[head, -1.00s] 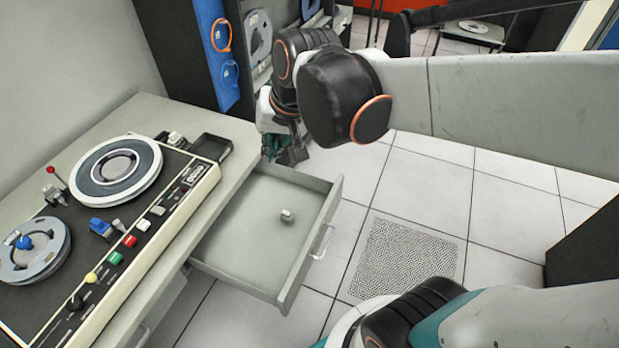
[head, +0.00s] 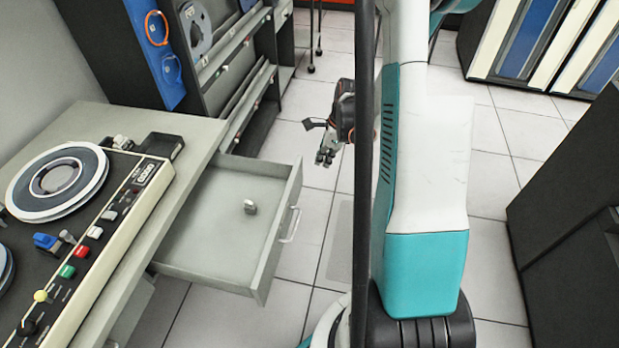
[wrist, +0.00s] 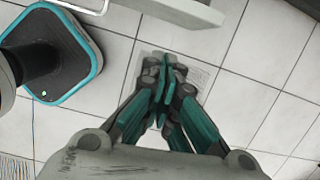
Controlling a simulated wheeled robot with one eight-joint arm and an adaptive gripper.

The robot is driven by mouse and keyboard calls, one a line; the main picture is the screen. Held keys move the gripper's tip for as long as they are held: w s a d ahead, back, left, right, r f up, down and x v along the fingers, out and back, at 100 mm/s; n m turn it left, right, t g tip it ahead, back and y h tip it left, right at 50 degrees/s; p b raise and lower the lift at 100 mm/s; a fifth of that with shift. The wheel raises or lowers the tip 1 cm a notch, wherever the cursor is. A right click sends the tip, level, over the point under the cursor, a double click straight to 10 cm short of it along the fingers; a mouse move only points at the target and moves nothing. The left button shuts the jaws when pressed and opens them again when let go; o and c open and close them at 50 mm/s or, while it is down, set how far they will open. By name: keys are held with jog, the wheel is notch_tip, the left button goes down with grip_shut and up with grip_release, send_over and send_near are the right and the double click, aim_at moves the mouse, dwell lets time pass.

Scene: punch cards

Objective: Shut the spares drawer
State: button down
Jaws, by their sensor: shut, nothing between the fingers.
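The spares drawer (head: 190,262) stands pulled out from under the grey desk in the head view. A small light metal piece (head: 250,207) lies inside it. The drawer's bar handle (head: 291,225) is on its front panel, facing right. My gripper (head: 325,158) is shut and empty, out beyond the drawer's far right corner and apart from it. In the wrist view my gripper (wrist: 167,72) points toward the floor with its fingers together. A pale panel edge (wrist: 185,10) with a bar handle (wrist: 95,5) shows at the top there, probably the drawer front.
A tape deck with reels (head: 60,182) and buttons sits on the desk (head: 175,120). A dark rack with reels (head: 200,35) stands behind it. A dark cabinet (head: 570,200) is at the right. Tiled floor (head: 318,215) is free right of the drawer.

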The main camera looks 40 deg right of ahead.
jog(key=w+a+f+b, duration=0.1)
jog(key=w+f+b, duration=0.1)
jog(key=f, duration=0.3)
jog(key=w+a+f+m+b, duration=0.1)
jog(key=w+f+b, duration=0.1)
jog(key=f, duration=0.4)
jog(key=shift+a+b, duration=0.3)
jog(key=shift+b, duration=0.55)
jog(key=shift+f, duration=0.1)
jog(key=shift+w, duration=0.15)
